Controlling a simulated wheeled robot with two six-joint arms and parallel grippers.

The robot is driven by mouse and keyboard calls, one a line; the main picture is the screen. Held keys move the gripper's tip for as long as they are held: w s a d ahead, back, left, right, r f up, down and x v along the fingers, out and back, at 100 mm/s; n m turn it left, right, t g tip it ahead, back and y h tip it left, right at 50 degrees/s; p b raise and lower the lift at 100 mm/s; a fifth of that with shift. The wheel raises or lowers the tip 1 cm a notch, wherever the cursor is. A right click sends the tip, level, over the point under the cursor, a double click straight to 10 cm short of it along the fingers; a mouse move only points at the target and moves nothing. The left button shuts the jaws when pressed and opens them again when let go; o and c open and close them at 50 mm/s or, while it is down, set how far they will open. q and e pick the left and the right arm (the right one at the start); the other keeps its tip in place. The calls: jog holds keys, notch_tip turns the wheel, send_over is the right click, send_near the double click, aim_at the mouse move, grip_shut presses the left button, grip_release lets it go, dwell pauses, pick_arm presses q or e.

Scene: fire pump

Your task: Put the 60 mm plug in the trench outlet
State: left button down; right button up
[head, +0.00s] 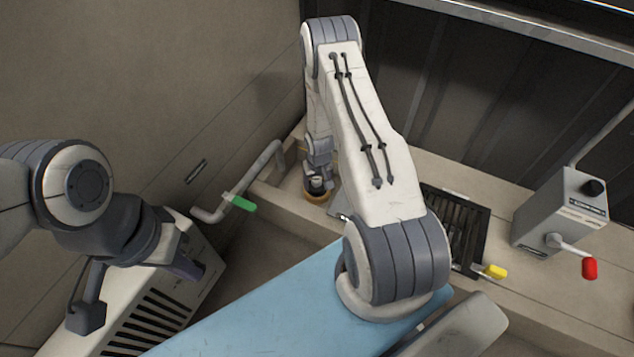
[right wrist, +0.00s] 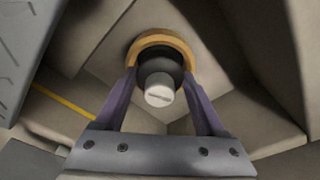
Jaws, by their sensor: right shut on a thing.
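The plug (head: 316,195) has an orange-brown ring, a dark body and a pale grey slotted stem. In the right wrist view the plug (right wrist: 158,43) sits between the two purple fingers of my right gripper (right wrist: 160,88), which is shut on it. In the head view my right gripper (head: 318,176) reaches down into the corner by the trench wall, above the plug. The trench outlet is not visible; I cannot tell whether the plug is over it or in it. My left gripper (head: 184,266) hangs above the slotted white box, apart from the plug; its jaw opening is unclear.
A bent pipe with a green handle (head: 240,203) stands left of the plug. A dark grating (head: 462,222) and a yellow handle (head: 495,271) lie right of my arm. A grey box with a red-knobbed lever (head: 560,215) stands further right. A blue surface (head: 270,310) fills the front.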

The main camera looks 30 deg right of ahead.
aim_at(318, 189)
jog(key=shift+f, duration=0.15)
jog(key=o, duration=1.5)
notch_tip(318, 189, up, 13)
jog(key=s+p, duration=0.1)
jog(key=p, duration=0.8)
jog(key=s+a+r+n, duration=0.3)
jog(key=a+r+n, duration=0.2)
jog(key=a+r, duration=1.6)
jog(key=s+a+r+n, duration=0.2)
jog(key=s+r, duration=0.2)
jog(key=s, duration=0.3)
jog(key=s+a+r+n+g+y, duration=0.1)
jog(key=s+a+r+n, duration=0.1)
jog(key=s+r, duration=0.2)
jog(key=s+a+r+n, duration=0.1)
jog(key=s+r, duration=0.3)
jog(key=s, duration=0.5)
jog(key=shift+s+a+r+n+b, duration=0.15)
jog(key=shift+s+a+n+b, duration=0.2)
jog(key=shift+a, duration=0.35)
jog(key=shift+r, duration=0.1)
